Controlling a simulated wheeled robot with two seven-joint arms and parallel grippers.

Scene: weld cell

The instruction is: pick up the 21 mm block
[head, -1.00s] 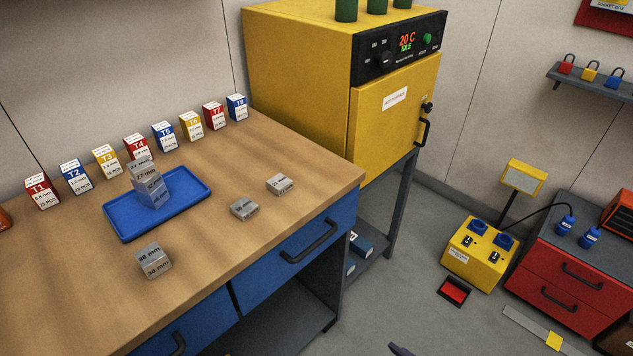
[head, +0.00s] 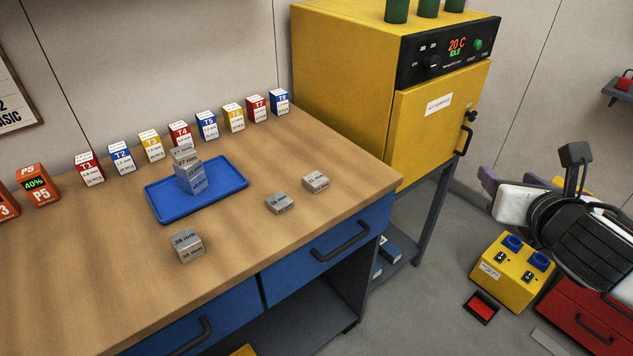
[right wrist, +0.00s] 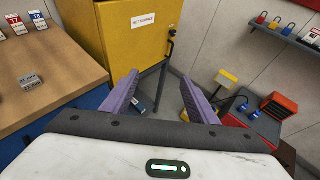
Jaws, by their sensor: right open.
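The block whose small label seems to read 21 mm (head: 316,182) is a low grey metal block near the right end of the wooden bench top (head: 110,270). A grey block in the right wrist view (right wrist: 32,83), at the left on the bench, seems to be the same one. My right gripper (head: 488,180) is at the right of the head view, out past the bench's right end and apart from the block. In the right wrist view its purple fingers (right wrist: 160,97) are spread, with nothing between them. My left gripper is not in view.
A similar grey block (head: 279,203) lies close by, left and nearer. A 38 mm block (head: 187,245) stands nearer the front. A blue tray (head: 225,192) holds stacked blocks. Labelled boxes line the back. A yellow oven (head: 345,80) stands beyond the bench's right end.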

